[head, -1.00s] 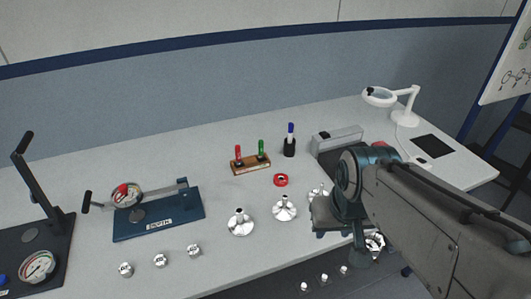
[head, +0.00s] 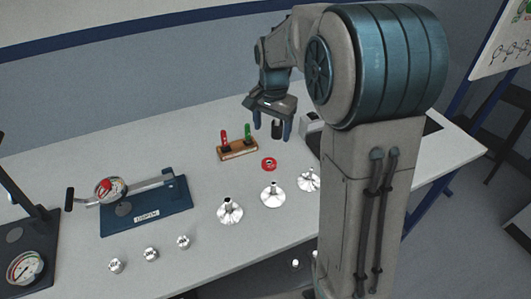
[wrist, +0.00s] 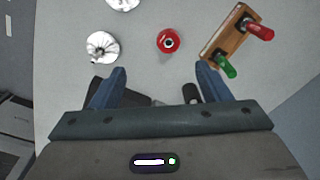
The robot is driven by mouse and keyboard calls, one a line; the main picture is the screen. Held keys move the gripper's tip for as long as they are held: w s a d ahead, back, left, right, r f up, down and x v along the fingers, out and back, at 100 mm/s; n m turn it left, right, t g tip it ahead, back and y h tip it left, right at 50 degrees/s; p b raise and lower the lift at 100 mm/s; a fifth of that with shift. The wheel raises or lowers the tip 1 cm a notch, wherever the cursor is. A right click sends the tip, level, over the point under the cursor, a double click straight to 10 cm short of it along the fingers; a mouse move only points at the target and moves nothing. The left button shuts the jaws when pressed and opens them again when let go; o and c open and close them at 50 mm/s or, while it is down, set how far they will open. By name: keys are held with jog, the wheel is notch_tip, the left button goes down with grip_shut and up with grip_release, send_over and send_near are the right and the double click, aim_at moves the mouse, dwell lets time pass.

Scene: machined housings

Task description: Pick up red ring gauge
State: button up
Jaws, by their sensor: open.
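The red ring gauge (head: 268,164) lies flat on the grey table in the head view, in front of the wooden block. In the wrist view the red ring gauge (wrist: 168,41) shows beyond the fingertips, between their lines, with a dark centre. My gripper (head: 269,134) is open and empty, raised above the table near the ring. In the wrist view my gripper (wrist: 161,72) has its two blue fingers wide apart, with nothing between them.
A wooden block (head: 238,152) holds a red and a green plug gauge close to the ring. Silver flanged housings (head: 270,195) stand in front of it. A DEPTH gauge stand (head: 146,208) is at left. A dark cylinder (wrist: 190,93) lies under my right finger in the wrist view.

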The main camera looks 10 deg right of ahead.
jog(key=w+f+m, duration=0.2)
jog(key=w, duration=0.2)
send_over(269, 158)
jog(key=s, duration=0.1)
jog(key=f, duration=0.5)
jog(key=f+p, duration=0.1)
jog(key=f, duration=0.2)
jog(key=shift+s+a+f, duration=0.1)
jog(key=shift+a+f, duration=0.15)
jog(key=shift+f, duration=0.1)
jog(key=shift+s+d+f+p, duration=0.15)
jog(key=shift+f+p, duration=0.15)
jog(key=shift+f, duration=1.1)
jog(key=shift+s+f+p, duration=0.15)
jog(key=shift+f+p, duration=0.15)
jog(key=shift+f, duration=1.05)
jog(key=shift+c, duration=0.3)
jog(key=c, duration=1.1)
jog(key=shift+r, duration=0.1)
